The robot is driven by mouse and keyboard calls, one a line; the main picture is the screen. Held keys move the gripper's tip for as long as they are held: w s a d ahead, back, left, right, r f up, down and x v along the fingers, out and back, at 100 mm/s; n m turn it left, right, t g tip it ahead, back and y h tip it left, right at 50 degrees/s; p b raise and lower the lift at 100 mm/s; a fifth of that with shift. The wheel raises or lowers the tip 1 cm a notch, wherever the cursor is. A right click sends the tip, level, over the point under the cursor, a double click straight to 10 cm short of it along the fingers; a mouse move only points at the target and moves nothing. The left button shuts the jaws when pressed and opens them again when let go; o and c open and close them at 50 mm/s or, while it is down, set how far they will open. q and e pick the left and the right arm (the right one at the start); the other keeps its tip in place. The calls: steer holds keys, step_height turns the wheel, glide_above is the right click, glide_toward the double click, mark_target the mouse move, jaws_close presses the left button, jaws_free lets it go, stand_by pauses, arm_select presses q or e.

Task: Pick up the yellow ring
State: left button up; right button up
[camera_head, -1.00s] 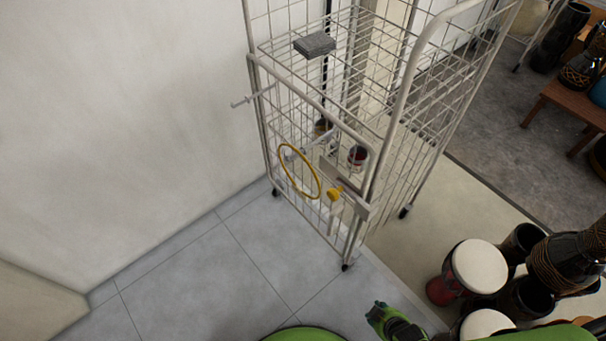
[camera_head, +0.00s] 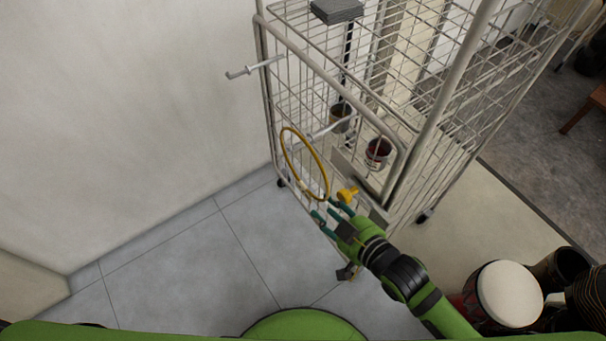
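The yellow ring (camera_head: 317,158) is a thin hoop hanging upright on the front of the white wire cage cart (camera_head: 268,92), around a grey peg (camera_head: 335,127). My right gripper (camera_head: 324,209) reaches in from the lower right. Its two teal fingers are apart, with nothing seen between them. The fingertips are just below the ring's lower edge in the picture; whether they touch it I cannot tell. My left gripper is not in view.
A small yellow object (camera_head: 347,194) is on the cart just right of the ring. Another peg (camera_head: 254,67) sticks out at upper left. A red-labelled can (camera_head: 378,153) is in the cart. Drums (camera_head: 509,294) stand at lower right. The tiled floor (camera_head: 185,262) at left is clear.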

mark_target(311, 196)
steer(key=x, duration=0.7)
steer(key=shift+w+b, duration=0.2)
steer(key=shift+b, duration=0.15)
jaws_close()
